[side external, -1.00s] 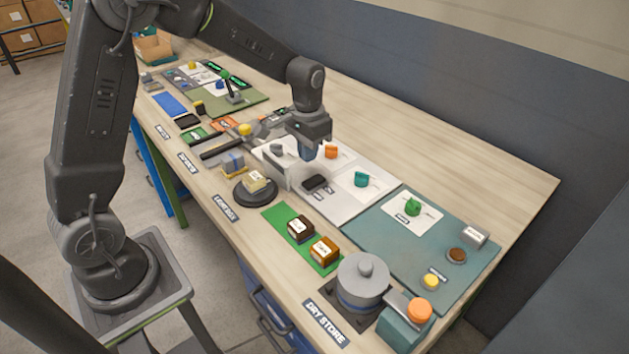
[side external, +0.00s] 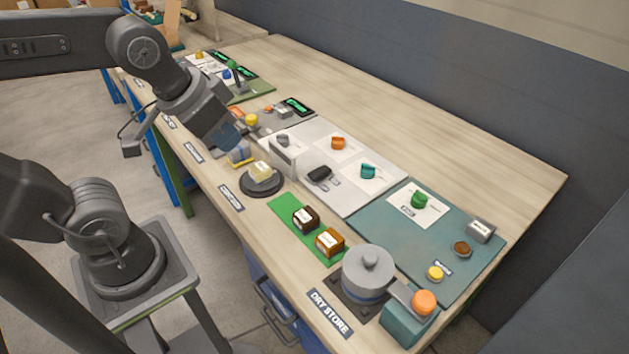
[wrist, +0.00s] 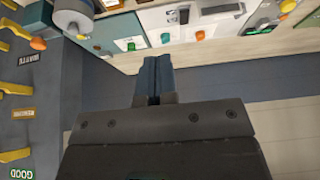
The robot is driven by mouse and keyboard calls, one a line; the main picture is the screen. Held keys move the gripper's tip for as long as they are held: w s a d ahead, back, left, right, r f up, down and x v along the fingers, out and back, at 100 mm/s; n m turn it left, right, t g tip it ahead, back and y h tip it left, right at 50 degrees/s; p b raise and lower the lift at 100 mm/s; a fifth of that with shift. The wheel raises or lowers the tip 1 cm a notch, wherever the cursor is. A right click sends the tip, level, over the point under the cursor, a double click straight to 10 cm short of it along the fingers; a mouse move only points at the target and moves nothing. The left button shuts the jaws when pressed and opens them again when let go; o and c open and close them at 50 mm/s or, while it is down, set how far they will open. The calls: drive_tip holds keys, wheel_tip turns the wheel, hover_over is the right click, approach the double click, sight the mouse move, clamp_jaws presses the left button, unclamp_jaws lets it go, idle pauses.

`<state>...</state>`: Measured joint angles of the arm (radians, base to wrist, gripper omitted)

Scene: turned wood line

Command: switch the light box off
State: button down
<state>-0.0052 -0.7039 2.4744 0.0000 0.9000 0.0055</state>
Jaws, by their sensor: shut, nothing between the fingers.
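A white box (side external: 284,158) with a grey rounded part on top stands at the left of a pale panel (side external: 345,200) in the side view. It may be the light box, but I cannot read its label. A black switch-like piece (side external: 319,174) sits to its right on the same panel; its on or off position is too small to tell. My gripper (side external: 233,138) is shut and empty, raised at the front left of the white box and apart from it. Its closed fingers (wrist: 154,62) also show in the wrist view.
An orange knob (side external: 338,142) and a teal knob (side external: 368,171) are on the pale panel. The table's back is clear.

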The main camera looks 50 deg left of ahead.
drive_tip(key=shift+s+d, duration=0.1)
drive_tip(key=shift+s, duration=0.35)
drive_tip(key=g, duration=0.4)
hover_over(320, 173)
drive_tip(key=s+d, duration=0.2)
drive_tip(key=s, duration=0.1)
drive_tip(key=f, duration=0.2)
drive_tip(key=w+a+f+g, duration=0.1)
drive_tip(key=w+a+f, duration=0.1)
drive_tip(key=w+f, duration=0.2)
drive_tip(key=shift+w+f, duration=0.4)
drive_tip(key=shift+w, duration=0.65)
wheel_tip(320, 173, down, 14)
drive_tip(key=shift+f, duration=0.1)
